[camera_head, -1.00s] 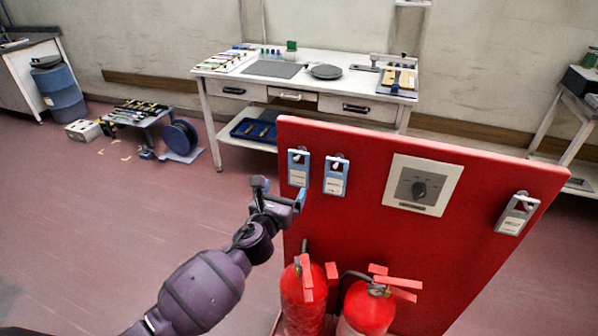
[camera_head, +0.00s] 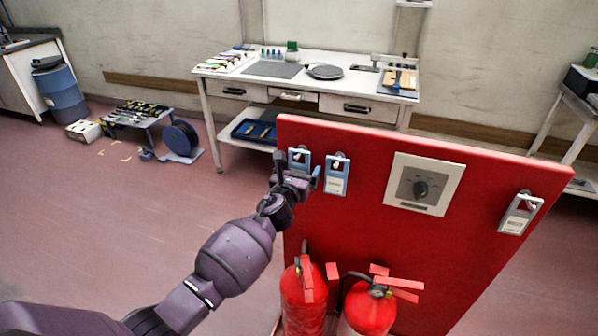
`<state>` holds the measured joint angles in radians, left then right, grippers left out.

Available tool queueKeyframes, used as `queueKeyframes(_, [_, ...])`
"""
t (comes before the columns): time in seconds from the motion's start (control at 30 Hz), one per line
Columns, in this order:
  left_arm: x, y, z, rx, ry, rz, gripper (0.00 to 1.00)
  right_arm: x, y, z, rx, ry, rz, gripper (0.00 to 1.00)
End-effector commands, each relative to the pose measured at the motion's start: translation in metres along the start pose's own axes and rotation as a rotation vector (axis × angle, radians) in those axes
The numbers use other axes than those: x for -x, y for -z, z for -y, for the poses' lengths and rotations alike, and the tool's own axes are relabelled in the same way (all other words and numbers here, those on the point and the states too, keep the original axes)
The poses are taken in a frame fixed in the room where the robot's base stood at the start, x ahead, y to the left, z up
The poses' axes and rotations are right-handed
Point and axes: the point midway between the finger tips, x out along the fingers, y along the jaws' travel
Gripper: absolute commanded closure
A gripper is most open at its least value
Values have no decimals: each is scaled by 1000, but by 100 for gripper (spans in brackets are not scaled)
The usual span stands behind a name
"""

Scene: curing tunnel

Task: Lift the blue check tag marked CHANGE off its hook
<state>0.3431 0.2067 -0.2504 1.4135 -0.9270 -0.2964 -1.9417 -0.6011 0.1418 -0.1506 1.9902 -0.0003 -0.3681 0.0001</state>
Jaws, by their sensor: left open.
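Two blue tags hang side by side on hooks near the top left of a red panel (camera_head: 450,260). The left blue tag (camera_head: 299,156) is partly hidden by my gripper. The right blue tag (camera_head: 336,178) shows whole; the print on both is too small to read. My left gripper (camera_head: 297,168) is open, with its fingers in front of and around the left tag's lower part. I cannot tell whether they touch it. My right gripper is not in view.
A grey tag (camera_head: 520,212) hangs at the panel's right. A dial plate (camera_head: 423,184) is mounted mid-panel. Two fire extinguishers, one left (camera_head: 303,300) and one right (camera_head: 368,308), stand below the tags. A white workbench (camera_head: 310,60) stands behind. Open floor lies left.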

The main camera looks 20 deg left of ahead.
Motion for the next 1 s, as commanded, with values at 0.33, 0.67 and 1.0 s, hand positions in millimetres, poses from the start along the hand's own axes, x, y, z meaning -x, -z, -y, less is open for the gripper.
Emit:
queueKeyframes(0.33, [0, 0, 0, 0, 0, 0, 41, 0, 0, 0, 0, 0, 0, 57])
queueKeyframes(0.67, [0, 0, 0, 0, 0, 0, 62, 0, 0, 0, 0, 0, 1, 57])
queueKeyframes(1.0, [14, -16, -1, -2, 0, -1, 62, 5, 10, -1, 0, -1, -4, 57])
